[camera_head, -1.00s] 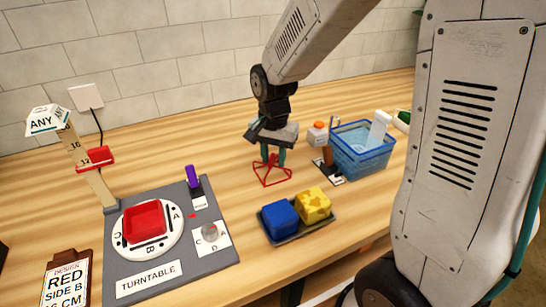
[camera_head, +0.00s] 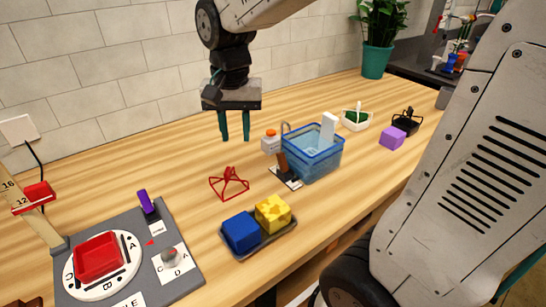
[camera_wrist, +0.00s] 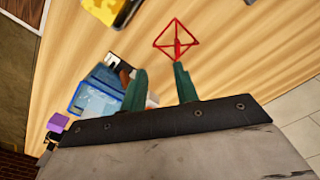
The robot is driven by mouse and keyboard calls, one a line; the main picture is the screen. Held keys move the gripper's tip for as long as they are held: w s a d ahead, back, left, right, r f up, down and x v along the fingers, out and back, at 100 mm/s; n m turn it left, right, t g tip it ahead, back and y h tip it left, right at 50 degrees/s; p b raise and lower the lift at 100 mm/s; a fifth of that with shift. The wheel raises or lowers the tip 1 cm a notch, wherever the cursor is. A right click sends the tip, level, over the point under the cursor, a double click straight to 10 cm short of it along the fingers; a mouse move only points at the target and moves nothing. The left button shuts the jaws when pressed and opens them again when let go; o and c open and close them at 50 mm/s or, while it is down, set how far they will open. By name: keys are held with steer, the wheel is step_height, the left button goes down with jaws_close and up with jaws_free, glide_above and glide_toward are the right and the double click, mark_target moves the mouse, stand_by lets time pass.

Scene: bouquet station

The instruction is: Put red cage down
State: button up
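The red cage (camera_head: 229,184), a small red wire frame, stands on the wooden table left of the blue basket, behind the blue and yellow blocks. It also shows in the wrist view (camera_wrist: 177,43), beyond my fingertips. My gripper (camera_head: 234,138) is raised above and behind the cage, apart from it. Its two green fingers are spread with nothing between them, as the wrist view (camera_wrist: 160,78) also shows.
A blue basket (camera_head: 322,166) with water and a white block stands right of the cage. A tray (camera_head: 262,247) holds a blue block (camera_head: 241,232) and a yellow block (camera_head: 272,213) in front. Table behind the cage is clear.

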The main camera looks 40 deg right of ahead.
steer(key=s+d+n+t, duration=0.1)
steer(key=s+n, duration=0.6)
steer(key=s, duration=1.1)
steer(key=shift+d+r, duration=0.15)
steer(key=shift+r, duration=0.15)
